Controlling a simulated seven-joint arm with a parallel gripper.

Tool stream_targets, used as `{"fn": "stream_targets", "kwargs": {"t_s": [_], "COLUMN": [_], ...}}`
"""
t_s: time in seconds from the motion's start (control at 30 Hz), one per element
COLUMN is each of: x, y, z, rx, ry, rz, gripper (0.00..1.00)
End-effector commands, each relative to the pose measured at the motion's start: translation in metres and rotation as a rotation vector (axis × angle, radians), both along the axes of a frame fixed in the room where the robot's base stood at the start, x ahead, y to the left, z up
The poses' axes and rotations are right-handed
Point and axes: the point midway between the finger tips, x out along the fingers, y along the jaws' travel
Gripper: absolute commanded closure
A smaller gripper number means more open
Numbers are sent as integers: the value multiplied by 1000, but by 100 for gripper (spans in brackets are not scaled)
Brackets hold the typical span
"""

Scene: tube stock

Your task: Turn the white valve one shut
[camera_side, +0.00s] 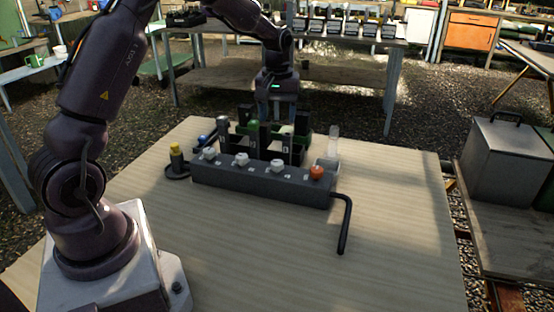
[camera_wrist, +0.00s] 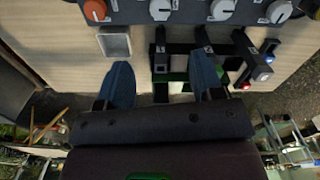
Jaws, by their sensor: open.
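A long dark grey manifold block (camera_side: 262,184) carries three white valve knobs, a left one (camera_side: 209,154), a middle one (camera_side: 241,159) and a right one (camera_side: 277,166), and an orange knob (camera_side: 316,173) at its right end. I cannot read which white valve is number one. The wrist view shows the white knobs (camera_wrist: 160,9), (camera_wrist: 222,9), (camera_wrist: 278,11) along its top edge. My gripper (camera_wrist: 161,62) is open with blue fingers apart and nothing held. In the side view my gripper (camera_side: 277,112) is behind the block, above the rack area, clear of the knobs.
Dark upright posts and a green rack (camera_side: 300,140) stand just behind the block. A black bent pipe (camera_side: 345,225) leaves the block's right end. A small yellow-topped item (camera_side: 175,160) stands at left. The front tabletop (camera_side: 270,250) is clear.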

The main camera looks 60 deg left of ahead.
Motion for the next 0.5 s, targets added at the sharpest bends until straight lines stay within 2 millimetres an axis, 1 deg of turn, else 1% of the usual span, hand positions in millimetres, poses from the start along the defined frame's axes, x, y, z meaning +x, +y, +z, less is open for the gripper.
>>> {"fn": "stream_targets", "kwargs": {"t_s": [0.17,0.27,0.5], "x": [-2,-3,-3], "y": [-2,-2,-2], "z": [-15,-33,-84], "rx": [-5,-7,-7], "ry": [11,13,13], "rz": [24,23,21], "gripper": [39,39,39]}}
